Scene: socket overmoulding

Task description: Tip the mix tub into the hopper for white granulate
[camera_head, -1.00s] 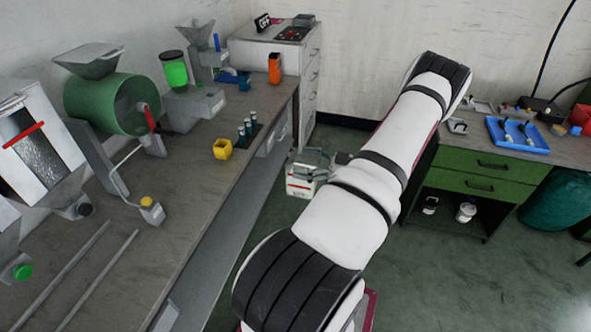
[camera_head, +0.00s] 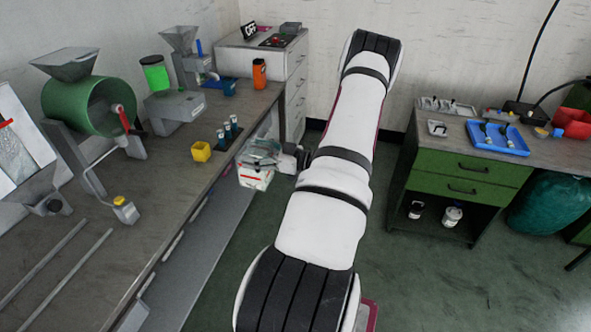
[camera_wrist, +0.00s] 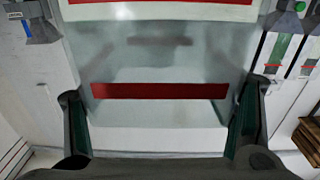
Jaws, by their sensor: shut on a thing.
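My gripper (camera_head: 268,152) is shut on the mix tub (camera_head: 256,179), a clear, boxy tub with a red stripe. It holds the tub in the air beside the front edge of the left bench. In the wrist view the tub (camera_wrist: 160,60) fills the middle, with a finger of my gripper (camera_wrist: 163,118) on each side and red bands across it. Its contents are not clear. A grey hopper (camera_head: 66,65) sits above the green drum, and another funnel (camera_head: 180,39) tops a small machine at the back. I cannot tell which hopper is for white granulate.
The left bench (camera_head: 165,215) carries the green drum (camera_head: 88,106), a yellow cup (camera_head: 201,151), an orange bottle (camera_head: 259,74) and two long rods. A green cabinet (camera_head: 462,170) with a blue tray (camera_head: 498,138) stands at right. Floor between them is open.

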